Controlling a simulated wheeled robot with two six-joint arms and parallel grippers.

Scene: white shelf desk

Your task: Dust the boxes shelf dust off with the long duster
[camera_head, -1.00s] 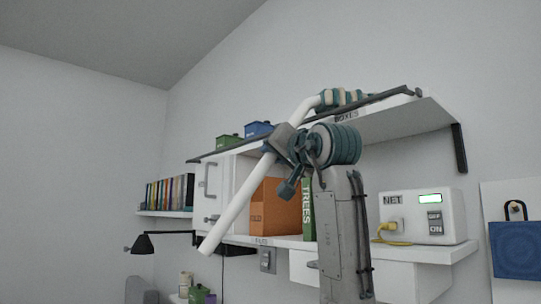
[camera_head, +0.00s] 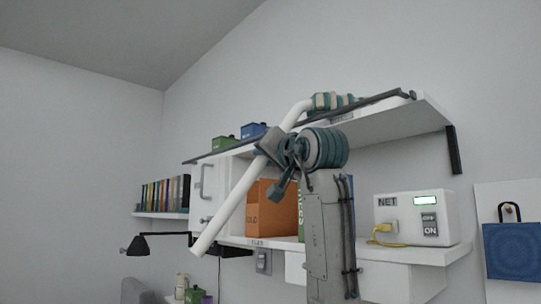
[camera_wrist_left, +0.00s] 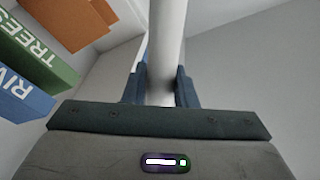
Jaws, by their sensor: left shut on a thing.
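The long duster (camera_head: 230,207) is a white bent pole with a banded teal and cream head (camera_head: 330,102). My left gripper (camera_head: 270,146) is shut on the white pole near its bend, and the pole runs between the fingers in the left wrist view (camera_wrist_left: 165,60). The pole's free end hangs down to the left. The head is at the top shelf (camera_head: 405,122), by its dark front rail; I cannot tell whether it touches the surface. A green box (camera_head: 222,143) and a blue box (camera_head: 253,130) stand on that shelf. I cannot make out dust. My right gripper is out of view.
Below the top shelf are an orange box file (camera_head: 272,207) and a green binder (camera_wrist_left: 40,55), beside a blue one (camera_wrist_left: 20,95). A white NET box (camera_head: 408,218) with a yellow cable stands right. A black lamp (camera_head: 138,246) is lower left.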

